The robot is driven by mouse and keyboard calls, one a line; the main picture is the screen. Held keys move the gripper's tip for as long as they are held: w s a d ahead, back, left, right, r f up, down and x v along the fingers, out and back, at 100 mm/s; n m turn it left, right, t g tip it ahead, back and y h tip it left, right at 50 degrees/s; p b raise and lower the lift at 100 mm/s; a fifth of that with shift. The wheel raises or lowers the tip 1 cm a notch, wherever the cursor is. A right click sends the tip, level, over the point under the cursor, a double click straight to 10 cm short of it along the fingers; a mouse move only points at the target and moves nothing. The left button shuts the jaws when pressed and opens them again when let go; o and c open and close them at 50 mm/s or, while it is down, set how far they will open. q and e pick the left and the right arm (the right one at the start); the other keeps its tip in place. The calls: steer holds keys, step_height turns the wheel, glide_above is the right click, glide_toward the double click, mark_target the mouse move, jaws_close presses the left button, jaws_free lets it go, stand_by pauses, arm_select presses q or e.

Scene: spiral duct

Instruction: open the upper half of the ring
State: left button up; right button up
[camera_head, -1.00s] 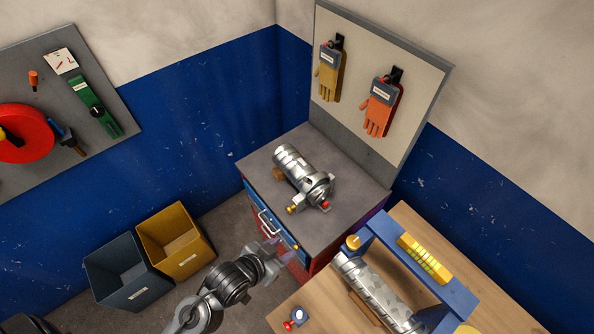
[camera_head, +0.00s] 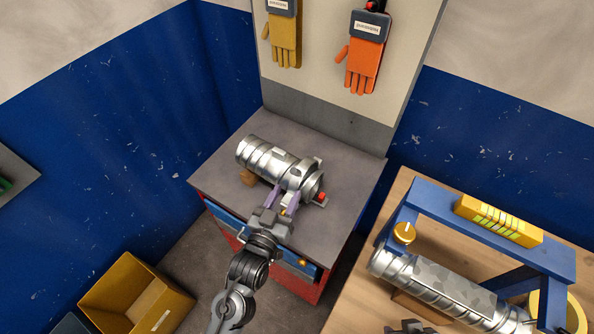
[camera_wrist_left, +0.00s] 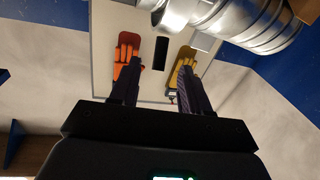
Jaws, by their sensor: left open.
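A silver spiral duct (camera_head: 262,160) lies on the grey cabinet top. A metal ring (camera_head: 309,181) sits around its right end, with a red part beside it. I cannot tell whether the ring's upper half is raised. My left gripper (camera_head: 284,190) is at the near side of the ring, its two purple fingers apart and hiding part of it; contact is unclear. In the left wrist view, the open fingers (camera_wrist_left: 154,88) have nothing between them, and the duct (camera_wrist_left: 255,22) shows at upper right. A dark part at the head view's bottom edge may be my right gripper; its jaws cannot be made out.
A wooden bench (camera_head: 420,180) at right carries a blue frame (camera_head: 455,208) and another duct (camera_head: 440,285). A yellow bin (camera_head: 130,290) stands on the floor at lower left. Gloves hang on the board behind. The cabinet's back right top is clear.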

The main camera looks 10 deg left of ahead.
mark_target(301, 171)
arm_select(q)
steer(key=x, duration=1)
steer(key=shift+a, duration=0.1)
jaws_close()
